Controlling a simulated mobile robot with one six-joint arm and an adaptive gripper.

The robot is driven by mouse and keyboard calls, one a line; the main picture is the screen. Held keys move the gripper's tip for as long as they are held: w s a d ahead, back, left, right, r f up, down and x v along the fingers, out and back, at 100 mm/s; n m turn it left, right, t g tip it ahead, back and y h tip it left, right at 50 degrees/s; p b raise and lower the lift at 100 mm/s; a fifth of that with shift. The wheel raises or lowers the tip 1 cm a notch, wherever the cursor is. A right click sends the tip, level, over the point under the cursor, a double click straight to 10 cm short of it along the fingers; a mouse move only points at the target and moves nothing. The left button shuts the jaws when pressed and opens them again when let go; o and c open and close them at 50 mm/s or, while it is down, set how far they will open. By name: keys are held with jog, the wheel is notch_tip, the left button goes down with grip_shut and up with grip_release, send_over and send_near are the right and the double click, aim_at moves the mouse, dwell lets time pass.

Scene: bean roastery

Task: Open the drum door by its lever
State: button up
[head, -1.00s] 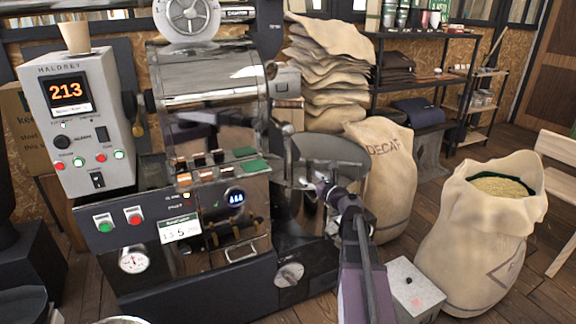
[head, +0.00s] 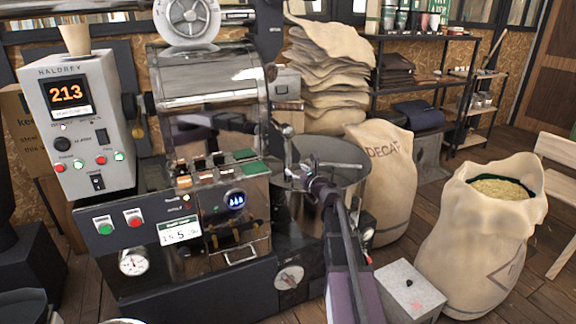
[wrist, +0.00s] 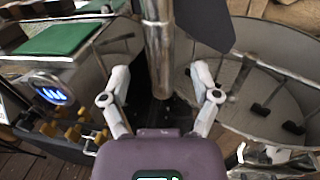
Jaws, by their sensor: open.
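The roaster drum (head: 205,75) is a shiny metal cylinder on the machine in the head view. At its right end a chrome lever (head: 284,131) hangs down above the round metal tray. My gripper (head: 297,170) is at the lower end of this lever, over the tray's left side. In the wrist view my gripper (wrist: 160,90) is open, with a pale finger on each side. An upright chrome bar (wrist: 158,50), seemingly the lever, stands between the fingers, with gaps on both sides. I cannot tell how far the door is open; its edges are not clear.
The round cooling tray (head: 350,180) with stirring arms lies right of and below my gripper; its wall is close. The control panel (head: 236,198) with a green pad is close on the left. Decaf sack (head: 388,190), open bean sack (head: 475,240) and grey box (head: 408,290) stand right.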

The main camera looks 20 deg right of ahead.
aim_at(291, 166)
jog(key=shift+x, duration=2.6)
grip_shut()
